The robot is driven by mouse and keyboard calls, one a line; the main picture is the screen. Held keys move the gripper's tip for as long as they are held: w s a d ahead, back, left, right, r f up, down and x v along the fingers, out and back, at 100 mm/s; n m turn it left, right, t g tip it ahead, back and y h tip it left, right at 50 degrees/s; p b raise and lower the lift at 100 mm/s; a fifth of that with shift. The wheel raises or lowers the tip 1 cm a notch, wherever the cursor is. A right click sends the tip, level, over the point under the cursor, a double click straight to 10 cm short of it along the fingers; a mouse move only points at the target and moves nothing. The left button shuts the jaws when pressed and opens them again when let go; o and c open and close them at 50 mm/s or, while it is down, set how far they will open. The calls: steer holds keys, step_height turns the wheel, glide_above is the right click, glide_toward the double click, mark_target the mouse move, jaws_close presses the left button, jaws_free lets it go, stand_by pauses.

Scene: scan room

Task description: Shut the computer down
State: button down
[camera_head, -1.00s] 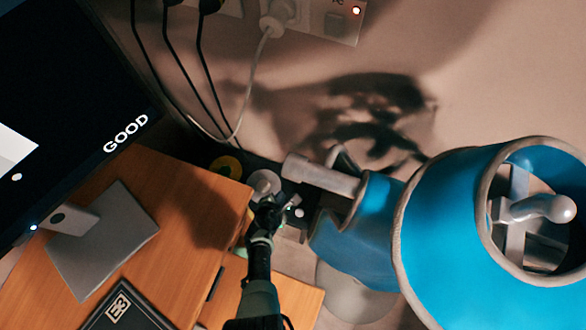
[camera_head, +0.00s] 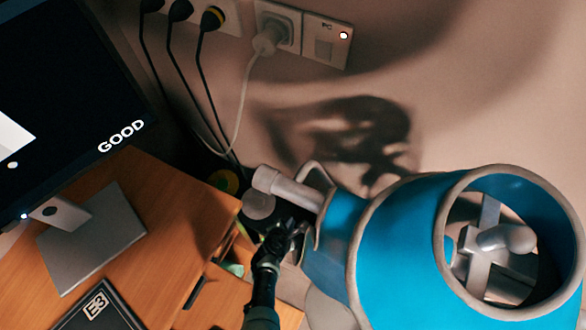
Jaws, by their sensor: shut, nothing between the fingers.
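The computer monitor (camera_head: 60,100), marked GOOD, is at the left. Its dark screen shows a white patch, and a small light (camera_head: 25,216) glows on its lower edge. On the wall at the top, a switch plate labelled PC (camera_head: 325,45) has a lit indicator (camera_head: 344,36). My gripper (camera_head: 287,232) is shut and empty, low in the middle, well below the plate and beside the blue object. Its fingertips are dark and partly hard to make out.
A large blue object with grey rims (camera_head: 400,240) fills the lower right, close to my gripper. Wall sockets (camera_head: 277,25) with plugs and hanging cables (camera_head: 210,95) are left of the plate. The wooden desk (camera_head: 170,200) is at lower left. The wall below the plate is clear.

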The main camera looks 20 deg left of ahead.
steer(key=shift+f, duration=0.15)
step_height(320, 180, down, 8)
steer(key=b, duration=0.8)
steer(key=shift+f+b, duration=0.25)
steer(key=shift+b, duration=0.15)
stand_by(1.3)
steer(key=shift+f+b, duration=0.4)
steer(key=shift+f, duration=0.05)
steer(key=shift+f+b, duration=0.5)
stand_by(0.7)
steer(key=shift+s+r, duration=0.1)
steer(key=shift+r, duration=0.05)
steer(key=shift+r+p, duration=0.7)
steer(key=shift+p, duration=0.15)
steer(key=shift+r, duration=0.15)
